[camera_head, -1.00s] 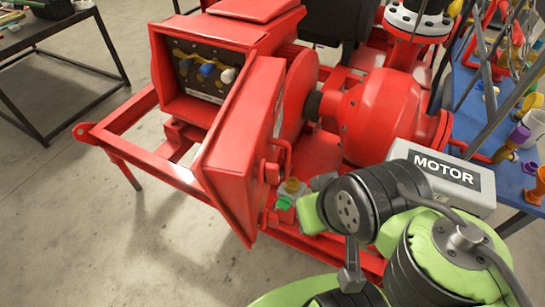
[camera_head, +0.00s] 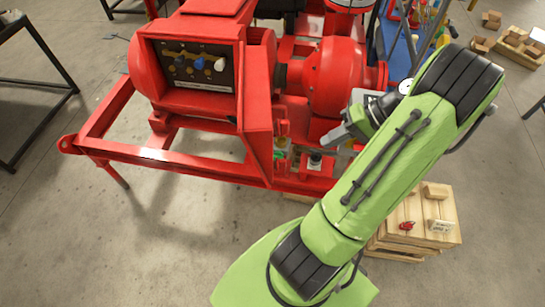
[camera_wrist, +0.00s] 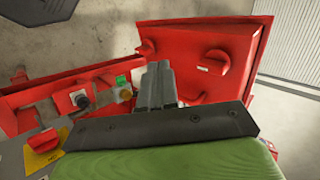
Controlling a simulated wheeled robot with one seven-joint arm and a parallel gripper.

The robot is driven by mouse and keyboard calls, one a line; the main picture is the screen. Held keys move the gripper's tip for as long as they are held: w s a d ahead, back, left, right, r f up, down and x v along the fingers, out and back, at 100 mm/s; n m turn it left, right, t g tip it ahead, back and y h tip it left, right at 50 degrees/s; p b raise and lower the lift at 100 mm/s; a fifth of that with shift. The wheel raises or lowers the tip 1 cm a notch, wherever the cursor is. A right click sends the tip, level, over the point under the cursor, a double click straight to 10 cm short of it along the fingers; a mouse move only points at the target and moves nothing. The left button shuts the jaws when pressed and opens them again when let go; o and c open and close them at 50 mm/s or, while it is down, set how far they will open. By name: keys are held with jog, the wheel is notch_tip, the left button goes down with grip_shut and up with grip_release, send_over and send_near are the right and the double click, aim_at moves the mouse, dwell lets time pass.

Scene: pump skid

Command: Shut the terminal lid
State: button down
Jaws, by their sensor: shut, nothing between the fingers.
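The red terminal box (camera_head: 149,70) stands open in the head view, with colored terminals (camera_head: 200,63) on a dark panel inside. Its red lid (camera_head: 258,103) is swung out on the box's right side and shows almost edge-on. In the wrist view a red panel (camera_wrist: 235,45) with red knobs and a small label appears to be the lid's outer face. My gripper (camera_head: 335,137) is to the right of the lid in the head view. Its fingers (camera_wrist: 160,72) are shut and empty, overlapping the panel's left part in the wrist view; contact cannot be told.
The red skid frame (camera_head: 150,152) runs below the box. A red motor housing (camera_head: 338,75) is behind my gripper. Small switches (camera_wrist: 80,98) sit on a red rail left of the fingers. A wooden crate (camera_head: 410,240) stands at right. Floor is clear at front left.

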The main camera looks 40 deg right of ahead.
jog(key=w+a+r+b+x, duration=0.1)
jog(key=x, duration=1.2)
jog(key=shift+w+r+b, duration=0.15)
jog(key=shift+r+b, duration=0.25)
jog(key=shift+r, duration=0.05)
